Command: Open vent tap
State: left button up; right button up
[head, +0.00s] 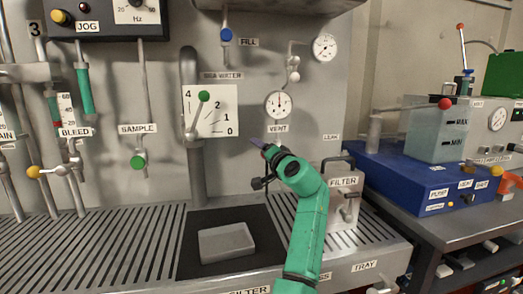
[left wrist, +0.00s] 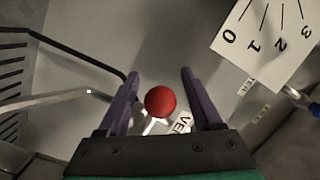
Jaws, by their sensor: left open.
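The vent tap's red ball knob (left wrist: 160,101) shows in the left wrist view, with a pale stem below it and the VENT label (left wrist: 183,121) beside it. In the head view the VENT label (head: 278,128) is on the grey panel under a round gauge, and the knob is hidden, apparently behind my gripper. My left gripper (head: 262,145) is at the panel just below that label. In the left wrist view the gripper (left wrist: 160,73) is open, with one purple finger on each side of the knob. I see no finger touching the knob. My right gripper is in neither view.
A dark bent pipe (left wrist: 80,53) runs left of the fingers in the wrist view. The FILTER box (head: 343,205) stands right of my arm. A white scale plate (head: 211,112) with a green-knobbed pointer is to the left. A grey block (head: 226,243) sits below on the tray.

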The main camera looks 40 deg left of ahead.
pick_arm(q)
jog(key=shift+c, duration=0.4)
grip_shut()
